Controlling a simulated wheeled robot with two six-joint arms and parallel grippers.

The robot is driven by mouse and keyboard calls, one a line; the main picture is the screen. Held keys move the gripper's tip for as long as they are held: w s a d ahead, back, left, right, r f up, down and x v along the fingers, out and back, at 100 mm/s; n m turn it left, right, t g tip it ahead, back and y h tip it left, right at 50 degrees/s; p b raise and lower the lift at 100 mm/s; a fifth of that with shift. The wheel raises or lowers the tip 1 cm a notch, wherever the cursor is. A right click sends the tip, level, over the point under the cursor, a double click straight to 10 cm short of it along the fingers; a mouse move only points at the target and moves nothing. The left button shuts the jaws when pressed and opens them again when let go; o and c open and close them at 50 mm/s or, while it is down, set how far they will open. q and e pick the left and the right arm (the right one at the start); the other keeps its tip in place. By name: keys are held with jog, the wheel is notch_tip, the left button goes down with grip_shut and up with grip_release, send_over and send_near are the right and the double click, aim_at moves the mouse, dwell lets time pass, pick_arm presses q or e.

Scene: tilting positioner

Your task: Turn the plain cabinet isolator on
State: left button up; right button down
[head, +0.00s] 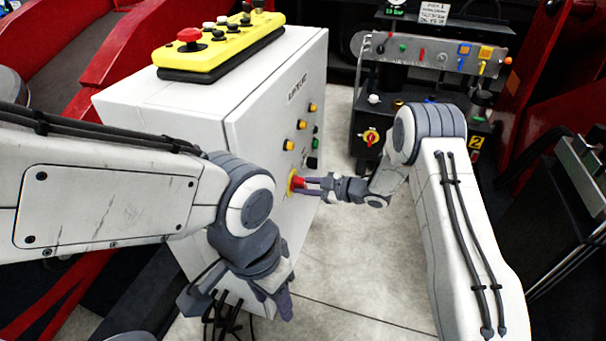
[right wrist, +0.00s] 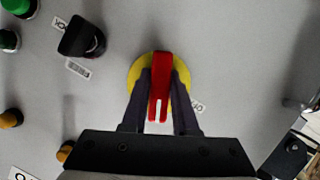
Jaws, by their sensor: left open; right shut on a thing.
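The plain white cabinet (head: 160,100) stands at left centre. Its isolator (head: 294,183) is a red handle on a yellow disc, low on the panel face. In the right wrist view the red handle (right wrist: 159,72) lies along the picture's vertical, with a white mark at its lower end. The yellow disc (right wrist: 136,76) is partly covered by my fingers. My right gripper (head: 308,184) is shut on the handle, one dark finger on each side; it also shows in the right wrist view (right wrist: 160,92). My left gripper (head: 272,296) is open and empty, low in front of the cabinet.
Amber, green and black controls sit above the isolator. A black knob (right wrist: 82,38) shows in the right wrist view. A yellow pendant (head: 215,50) lies on the cabinet top. A dark cabinet behind carries another red-and-yellow isolator (head: 370,137). Floor (head: 370,270) between is clear.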

jog(key=shift+r+m+g+p, duration=0.15)
jog(key=shift+m+g+p, duration=0.45)
jog(key=shift+m+p, duration=0.4)
pick_arm(q)
jog(key=shift+r+p, duration=0.85)
jog(key=shift+r, duration=1.5)
pick_arm(e)
jog(key=shift+m+g, duration=0.5)
jog(key=shift+m, duration=0.2)
pick_arm(q)
jog(key=shift+r, duration=0.1)
pick_arm(e)
jog(key=shift+y, duration=0.3)
jog(key=c, duration=0.7)
grip_release()
pick_arm(q)
jog(key=shift+r+p, duration=0.65)
jog(key=shift+p, duration=0.1)
pick_arm(e)
jog(key=v, duration=1)
jog(key=shift+d, duration=0.2)
